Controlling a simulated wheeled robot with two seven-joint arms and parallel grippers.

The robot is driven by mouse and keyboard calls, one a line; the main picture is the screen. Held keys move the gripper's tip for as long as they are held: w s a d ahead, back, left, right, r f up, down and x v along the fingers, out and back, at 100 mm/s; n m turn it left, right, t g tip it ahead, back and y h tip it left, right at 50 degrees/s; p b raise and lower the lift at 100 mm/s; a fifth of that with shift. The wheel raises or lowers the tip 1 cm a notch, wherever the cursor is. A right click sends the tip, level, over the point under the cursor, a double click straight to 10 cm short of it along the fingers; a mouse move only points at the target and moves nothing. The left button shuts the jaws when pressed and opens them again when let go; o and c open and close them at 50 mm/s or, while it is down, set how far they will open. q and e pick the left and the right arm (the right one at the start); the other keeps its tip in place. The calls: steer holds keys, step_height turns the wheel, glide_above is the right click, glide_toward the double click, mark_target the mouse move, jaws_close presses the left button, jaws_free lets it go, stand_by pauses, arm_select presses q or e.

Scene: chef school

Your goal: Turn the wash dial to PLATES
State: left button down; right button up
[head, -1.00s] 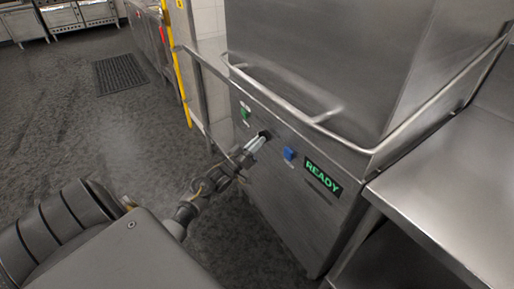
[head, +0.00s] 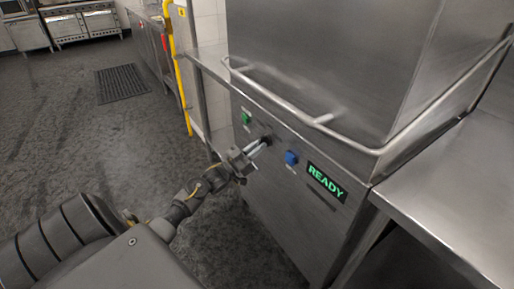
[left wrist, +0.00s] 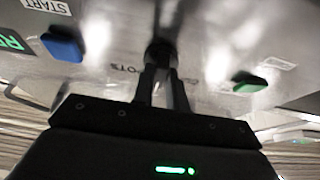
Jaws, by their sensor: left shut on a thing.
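The wash dial (head: 267,139) is a small dark knob on the steel front of the dishwasher, between a green button (head: 246,118) and a blue button (head: 291,157). My left gripper (head: 261,145) reaches it from the lower left and is shut on it. In the left wrist view the picture is upside down; the black dial (left wrist: 161,50) sits between the fingertips of my left gripper (left wrist: 162,68). Lettering reading POTS shows beside it. The dial's pointer and the PLATES mark cannot be made out. My right gripper is out of view.
A READY display (head: 326,183) glows green right of the blue button. A bent steel handle bar (head: 290,108) runs above the controls. A steel counter (head: 450,215) stands at right, a yellow pipe (head: 179,75) at left. The floor at left is open, with a dark mat (head: 121,82).

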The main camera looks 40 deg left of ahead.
arm_select(q)
steer(key=c, duration=1.4)
jaws_free()
